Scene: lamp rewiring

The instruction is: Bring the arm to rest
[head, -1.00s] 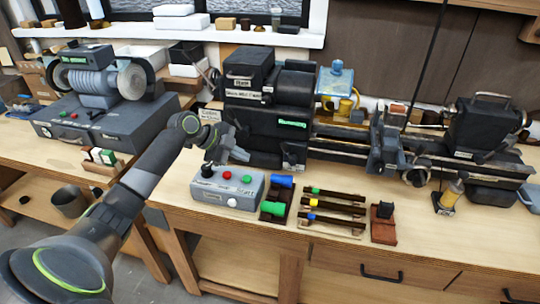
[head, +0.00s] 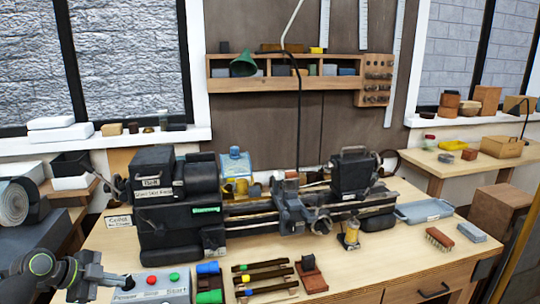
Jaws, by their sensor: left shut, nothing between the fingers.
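My left gripper (head: 116,279) is at the lower left of the head view, shut and empty. It appears just left of the grey control box (head: 172,292), overlapping its left edge in the picture; I cannot tell whether they touch. My left arm (head: 40,265) comes in from the lower left corner, mostly cut off by the frame. My right gripper is not in view.
A dark lathe (head: 170,205) stands behind the box on the wooden bench. Tools with coloured handles (head: 262,276) lie right of the box. A brush (head: 439,239) and a blue-grey tray (head: 423,210) are further right. A green lamp shade (head: 243,64) hangs before the wall shelf.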

